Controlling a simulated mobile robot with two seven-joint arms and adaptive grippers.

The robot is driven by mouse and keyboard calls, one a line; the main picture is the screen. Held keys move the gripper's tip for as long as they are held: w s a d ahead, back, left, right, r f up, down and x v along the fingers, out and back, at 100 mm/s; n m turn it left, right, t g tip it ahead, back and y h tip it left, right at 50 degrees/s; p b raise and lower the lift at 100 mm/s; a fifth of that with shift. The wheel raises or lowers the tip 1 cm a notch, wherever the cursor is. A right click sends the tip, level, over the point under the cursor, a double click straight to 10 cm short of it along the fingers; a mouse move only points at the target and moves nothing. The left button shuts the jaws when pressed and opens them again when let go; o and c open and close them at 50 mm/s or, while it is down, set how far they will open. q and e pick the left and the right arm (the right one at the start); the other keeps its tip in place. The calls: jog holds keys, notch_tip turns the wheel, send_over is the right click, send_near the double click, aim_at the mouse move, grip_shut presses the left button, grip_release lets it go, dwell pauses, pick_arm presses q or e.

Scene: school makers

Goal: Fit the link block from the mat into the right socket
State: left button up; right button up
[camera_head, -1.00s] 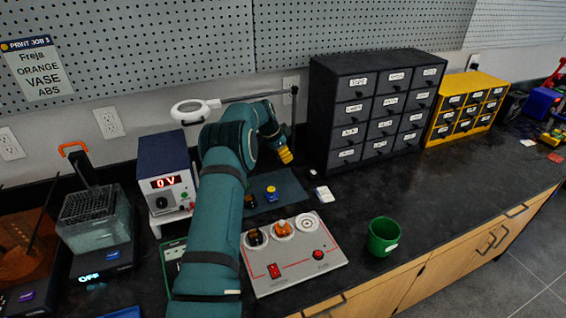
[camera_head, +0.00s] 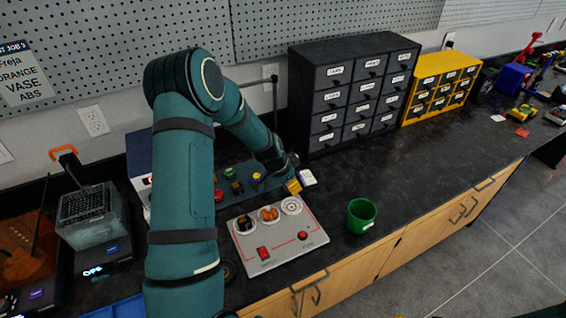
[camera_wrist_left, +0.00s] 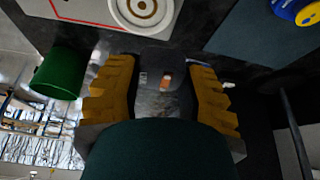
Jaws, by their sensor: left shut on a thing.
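The white panel (camera_head: 280,240) has three round sockets in a row. The left one holds a dark piece and the middle one an orange piece. The right socket (camera_head: 291,205) is a pale ring that looks empty; it also shows at the top of the left wrist view (camera_wrist_left: 143,10). My left gripper (camera_head: 293,186) is just behind the right socket, above the counter. In the left wrist view its yellow fingers (camera_wrist_left: 162,90) are on either side of a dark grey block (camera_wrist_left: 157,55), likely the link block; its shape is hard to make out. My right gripper is not in view.
The blue-grey mat (camera_wrist_left: 250,30) carries a blue and yellow piece (camera_wrist_left: 298,10) and other small pieces. A green cup (camera_head: 361,215) stands right of the panel. Drawer cabinets (camera_head: 352,95) stand behind.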

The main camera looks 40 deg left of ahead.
aim_at(294, 206)
pick_arm(q)
jog(key=shift+s+d+r, duration=0.2)
jog(key=shift+s+d, duration=0.75)
jog(key=shift+d, duration=0.15)
jog(key=shift+f+b, duration=1.5)
jog(key=shift+f, duration=1.4)
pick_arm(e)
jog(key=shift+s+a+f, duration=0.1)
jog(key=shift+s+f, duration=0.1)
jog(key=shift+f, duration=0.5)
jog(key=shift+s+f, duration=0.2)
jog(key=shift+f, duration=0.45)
pick_arm(q)
jog(key=shift+b, duration=0.5)
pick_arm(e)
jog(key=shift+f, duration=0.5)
pick_arm(q)
jog(key=shift+f+b, duration=0.5)
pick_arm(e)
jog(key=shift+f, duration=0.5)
pick_arm(q)
jog(key=o, duration=0.6)
jog(key=shift+o, duration=0.2)
jog(key=p+v, duration=0.4)
jog(key=v, duration=0.7)
jog(key=shift+p, duration=0.35)
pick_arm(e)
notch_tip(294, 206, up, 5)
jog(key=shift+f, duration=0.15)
